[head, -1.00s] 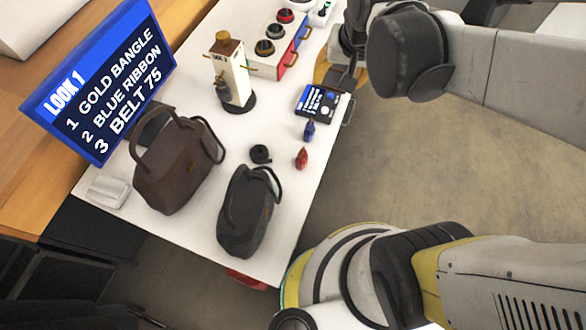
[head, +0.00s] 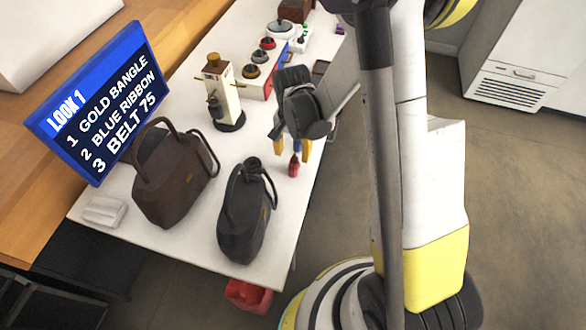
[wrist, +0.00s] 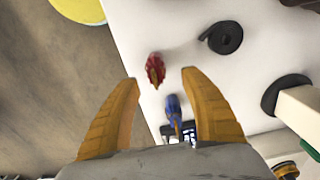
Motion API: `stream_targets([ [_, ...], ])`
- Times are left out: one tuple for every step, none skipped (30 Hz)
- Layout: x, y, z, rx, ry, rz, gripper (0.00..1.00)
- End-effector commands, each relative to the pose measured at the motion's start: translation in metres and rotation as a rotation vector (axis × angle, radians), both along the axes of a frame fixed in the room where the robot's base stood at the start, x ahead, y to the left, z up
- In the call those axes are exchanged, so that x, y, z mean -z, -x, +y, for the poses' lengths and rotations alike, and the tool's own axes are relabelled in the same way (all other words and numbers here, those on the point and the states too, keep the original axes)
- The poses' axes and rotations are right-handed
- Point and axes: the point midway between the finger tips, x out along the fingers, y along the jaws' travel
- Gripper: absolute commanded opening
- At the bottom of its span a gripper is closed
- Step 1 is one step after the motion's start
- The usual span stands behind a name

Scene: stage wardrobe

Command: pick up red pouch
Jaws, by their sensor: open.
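The red pouch (head: 293,166) stands on the white table near its right edge, just in front of my gripper in the head view. In the wrist view the red pouch (wrist: 155,70) lies beyond and between my fingertips, apart from both. My gripper (head: 290,143) is open and empty above the table, its yellow fingers pointing down. The wrist view shows both fingers (wrist: 160,75) spread wide. A small blue pouch (wrist: 174,112) sits between the fingers in that view, closer to the palm side. It is mostly hidden behind my gripper in the head view.
A dark bag (head: 244,215) and a brown bag (head: 175,175) stand to the left. A black coil (wrist: 222,38) lies near the red pouch. A white stand (head: 222,92) is behind. A red bin (head: 248,296) sits below the table's front edge.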

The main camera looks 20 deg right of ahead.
Motion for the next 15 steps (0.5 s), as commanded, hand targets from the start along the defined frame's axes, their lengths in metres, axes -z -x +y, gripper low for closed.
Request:
stream_targets([
  [0.009, 0.000, 0.000, 0.000, 0.000, 0.000, 0.53],
  [0.011, 0.000, 0.000, 0.000, 0.000, 0.000, 0.53],
  [0.013, 0.000, 0.000, 0.000, 0.000, 0.000, 0.53],
  [0.015, 0.001, 0.000, 0.000, 0.000, 0.000, 0.53],
  [0.017, 0.002, 0.000, -0.001, 0.000, 0.000, 0.53],
  [0.022, 0.003, 0.000, -0.001, 0.000, 0.000, 0.53],
  [0.026, 0.004, 0.000, -0.001, 0.000, 0.000, 0.53],
  [0.030, 0.005, -0.001, -0.001, 0.000, 0.000, 0.53],
  [0.037, 0.007, -0.001, -0.001, 0.000, 0.000, 0.53],
  [0.043, 0.008, -0.001, -0.001, 0.000, 0.000, 0.53],
  [0.048, 0.009, -0.001, -0.001, 0.000, 0.000, 0.53],
  [0.054, 0.008, -0.001, -0.001, 0.000, -0.001, 0.53],
  [0.058, 0.009, -0.001, -0.001, 0.000, -0.001, 0.53],
  [0.061, 0.009, -0.001, -0.001, 0.000, -0.001, 0.53],
  [0.063, 0.009, -0.001, -0.001, 0.000, -0.001, 0.53],
])
